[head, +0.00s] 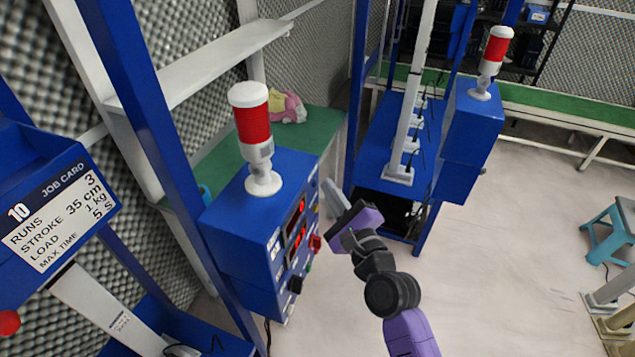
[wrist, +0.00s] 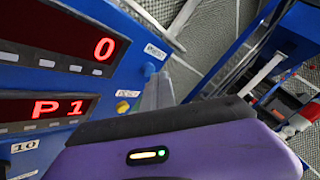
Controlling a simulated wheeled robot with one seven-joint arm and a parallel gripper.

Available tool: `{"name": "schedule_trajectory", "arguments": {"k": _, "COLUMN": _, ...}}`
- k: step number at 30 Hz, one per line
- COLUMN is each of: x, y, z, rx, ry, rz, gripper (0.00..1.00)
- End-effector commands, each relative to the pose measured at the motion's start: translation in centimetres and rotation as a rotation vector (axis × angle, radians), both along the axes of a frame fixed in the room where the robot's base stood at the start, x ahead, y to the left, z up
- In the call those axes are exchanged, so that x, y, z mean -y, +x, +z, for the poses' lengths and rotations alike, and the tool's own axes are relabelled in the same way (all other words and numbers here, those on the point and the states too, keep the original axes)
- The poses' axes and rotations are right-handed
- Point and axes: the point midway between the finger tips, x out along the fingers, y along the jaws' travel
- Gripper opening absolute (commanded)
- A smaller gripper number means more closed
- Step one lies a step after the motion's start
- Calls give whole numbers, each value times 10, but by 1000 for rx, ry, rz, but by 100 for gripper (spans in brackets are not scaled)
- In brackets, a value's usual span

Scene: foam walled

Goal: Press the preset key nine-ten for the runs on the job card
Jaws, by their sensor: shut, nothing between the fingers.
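The job card (head: 60,215) on the left blue housing reads 10, runs 3, stroke 35 cm, load 1 kg, max time 5 s. The blue control box (head: 237,240) stands in the middle, its key panel seen at a steep angle. In the wrist view the upper display (wrist: 85,45) shows 0 and the lower display (wrist: 45,108) shows P 1. A blue key (wrist: 149,69) and a yellow key (wrist: 123,107) sit right of the displays. A label 10 (wrist: 25,147) shows below. My gripper (head: 329,186) is shut and empty, its fingertips near the panel's right edge. No nine-ten marking is readable.
A red-and-white signal lamp (head: 252,135) stands on the control box. A red button (head: 315,243) and a black knob (head: 296,285) project from its panel. Another blue machine (head: 465,135) stands behind. Open floor (head: 500,270) lies to the right, with a teal stool (head: 605,230).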

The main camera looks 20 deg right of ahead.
Motion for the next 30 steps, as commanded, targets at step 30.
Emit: {"name": "schedule_trajectory", "arguments": {"k": 30, "x": -8, "y": 5, "z": 0, "rx": 0, "ry": 0, "rz": 1, "gripper": 0}}
